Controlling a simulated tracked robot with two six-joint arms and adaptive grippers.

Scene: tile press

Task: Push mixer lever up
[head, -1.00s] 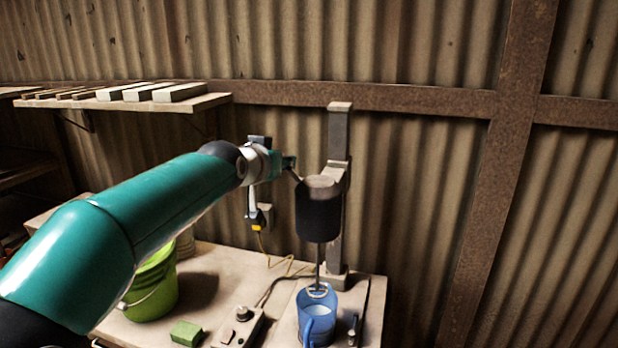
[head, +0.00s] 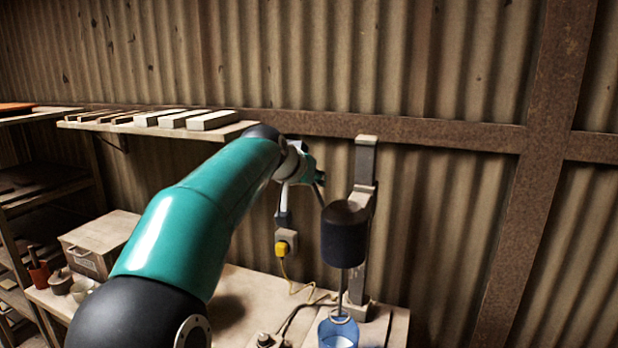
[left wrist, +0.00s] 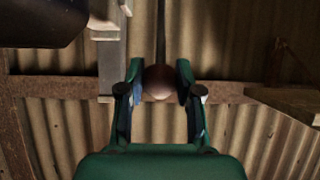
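The mixer has a dark cylindrical head (head: 344,238) on a grey upright post (head: 362,180). A thin beater rod runs down from the head into a blue jug (head: 338,332), which the lower picture edge cuts. My left gripper (head: 320,180) is at the left of the head, at the upper end of the thin mixer lever. In the left wrist view the round brown lever knob (left wrist: 159,84) sits between both fingers of my left gripper (left wrist: 160,92). The fingers lean in and appear to hold the knob. My right gripper is not in view.
A wall shelf (head: 240,129) with pale tiles is behind my left arm. A wall socket with a yellow plug (head: 283,248) is left of the mixer. A box (head: 100,245) stands at the left of the bench. A corrugated wall rises behind.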

